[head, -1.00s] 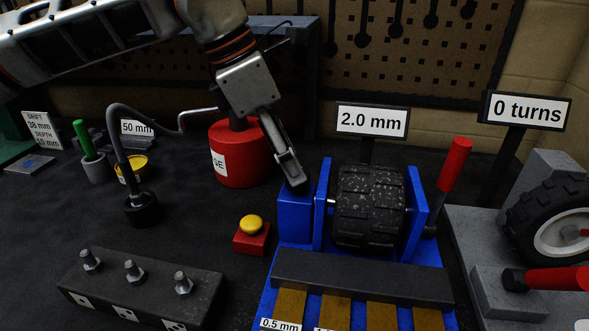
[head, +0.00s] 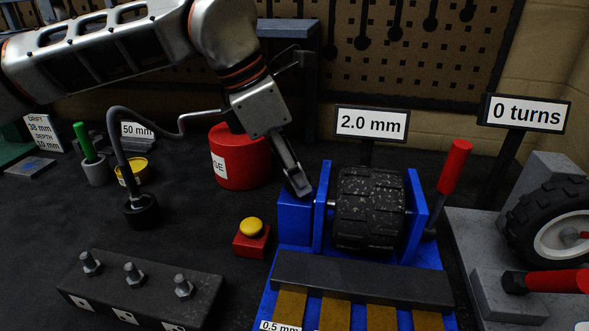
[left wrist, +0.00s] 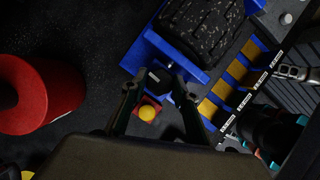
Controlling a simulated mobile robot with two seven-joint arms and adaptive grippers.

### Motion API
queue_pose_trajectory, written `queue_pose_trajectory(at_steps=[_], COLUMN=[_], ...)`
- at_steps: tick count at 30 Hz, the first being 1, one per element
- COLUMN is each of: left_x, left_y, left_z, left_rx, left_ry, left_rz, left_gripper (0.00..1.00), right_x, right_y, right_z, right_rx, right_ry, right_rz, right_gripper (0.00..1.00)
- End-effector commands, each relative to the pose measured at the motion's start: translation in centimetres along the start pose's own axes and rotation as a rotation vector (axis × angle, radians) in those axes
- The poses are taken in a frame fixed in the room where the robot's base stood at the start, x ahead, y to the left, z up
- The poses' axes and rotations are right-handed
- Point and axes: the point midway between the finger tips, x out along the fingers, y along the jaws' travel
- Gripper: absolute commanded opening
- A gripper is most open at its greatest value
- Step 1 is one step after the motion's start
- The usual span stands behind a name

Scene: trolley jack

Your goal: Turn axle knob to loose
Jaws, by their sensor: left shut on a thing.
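My left gripper (head: 300,188) reaches down to the blue box (head: 295,218) on the left side of the blue tyre stand (head: 416,220). In the left wrist view its two dark fingers (left wrist: 158,88) stand apart around a small dark block-like piece (left wrist: 155,76) beside the stand. The gripper is shut on this piece, which appears to be the axle knob. The knob is hidden in the head view, and no marking on it is readable. The black tyre (head: 368,210) sits in the stand.
A yellow-topped red button (head: 251,231) stands just left of the stand, and a red canister (head: 238,160) behind it. A red-handled lever (head: 454,166) rises on the stand's right. Signs read "2.0 mm" (head: 371,122) and "0 turns" (head: 526,112). A bolt block (head: 140,290) lies front left.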

Motion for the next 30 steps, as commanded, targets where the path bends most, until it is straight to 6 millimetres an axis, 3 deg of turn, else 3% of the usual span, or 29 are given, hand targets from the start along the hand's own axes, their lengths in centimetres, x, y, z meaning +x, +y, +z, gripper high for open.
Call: queue_pose_trajectory(at_steps=[5,15,16,17,30], left_x=[-0.2,0.1,0.1,0.1,0.2], left_y=[-0.1,-0.1,-0.1,-0.1,0.0], left_z=[0.0,-0.1,-0.1,-0.1,-0.1], left_rx=[-0.071,-0.087,-0.088,-0.087,-0.067], left_ry=[0.002,0.001,0.001,0.001,0.001], left_rz=[0.032,0.033,0.033,0.033,0.026], left_gripper=[0.08,0.08,0.37,0.45,0.46], right_x=[-0.3,-0.4,-0.4,-0.4,-0.4], right_y=[0.1,-0.3,-0.3,-0.3,-0.5], right_z=[-1.0,-0.4,-0.4,-0.4,0.3], right_rx=[0.007,0.011,0.01,0.01,0.009], right_ry=[0.012,0.003,0.002,0.002,-0.008], right_rz=[0.0,-0.007,-0.007,-0.007,-0.011], right_gripper=[0.4,0.4,0.4,0.4,0.4])
